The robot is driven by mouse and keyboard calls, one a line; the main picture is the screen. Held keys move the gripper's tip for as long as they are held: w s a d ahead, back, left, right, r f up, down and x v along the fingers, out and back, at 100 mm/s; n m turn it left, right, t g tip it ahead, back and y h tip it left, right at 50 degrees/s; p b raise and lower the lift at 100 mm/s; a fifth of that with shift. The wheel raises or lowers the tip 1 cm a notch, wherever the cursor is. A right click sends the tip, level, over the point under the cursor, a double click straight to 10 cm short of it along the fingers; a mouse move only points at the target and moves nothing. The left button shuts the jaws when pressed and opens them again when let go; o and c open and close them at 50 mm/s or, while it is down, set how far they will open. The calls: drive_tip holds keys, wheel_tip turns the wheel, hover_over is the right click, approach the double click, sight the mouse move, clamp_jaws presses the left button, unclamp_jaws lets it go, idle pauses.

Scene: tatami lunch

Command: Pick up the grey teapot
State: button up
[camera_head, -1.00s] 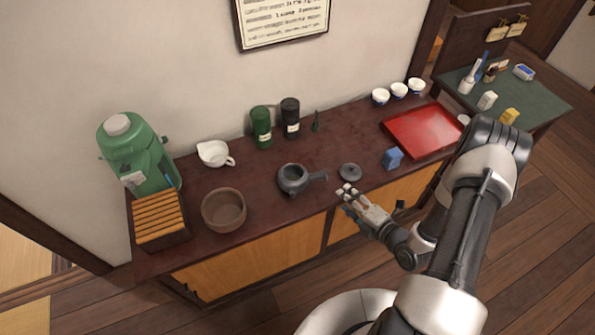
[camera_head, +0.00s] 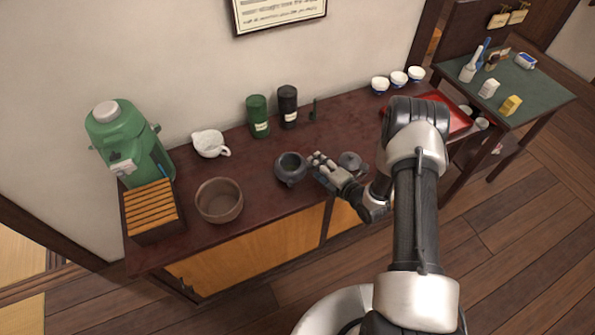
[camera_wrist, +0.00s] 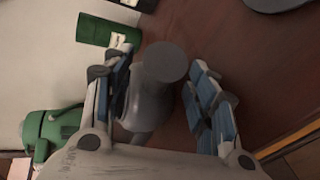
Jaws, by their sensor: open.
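The grey teapot (camera_head: 290,169) stands open-topped on the dark red counter, near its front edge. My gripper (camera_head: 322,168) is just right of it in the head view, over the side where its handle is; the handle is mostly hidden there. In the wrist view the grey teapot (camera_wrist: 145,108) shows between the two blue-padded fingers of my gripper (camera_wrist: 160,66). The round end of its handle faces the camera. The fingers are apart, with a visible gap on the right; contact on the left cannot be told.
The grey lid (camera_head: 350,160) lies right of my gripper, close to my wrist. A brown bowl (camera_head: 219,200), a white pitcher (camera_head: 209,144), and green (camera_head: 258,117) and black (camera_head: 288,107) canisters stand around the teapot. My arm partly hides the red tray (camera_head: 452,112).

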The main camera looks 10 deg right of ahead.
drive_tip(key=shift+x, duration=0.9)
drive_tip(key=shift+c, duration=0.3)
clamp_jaws()
drive_tip(key=shift+r, duration=0.1)
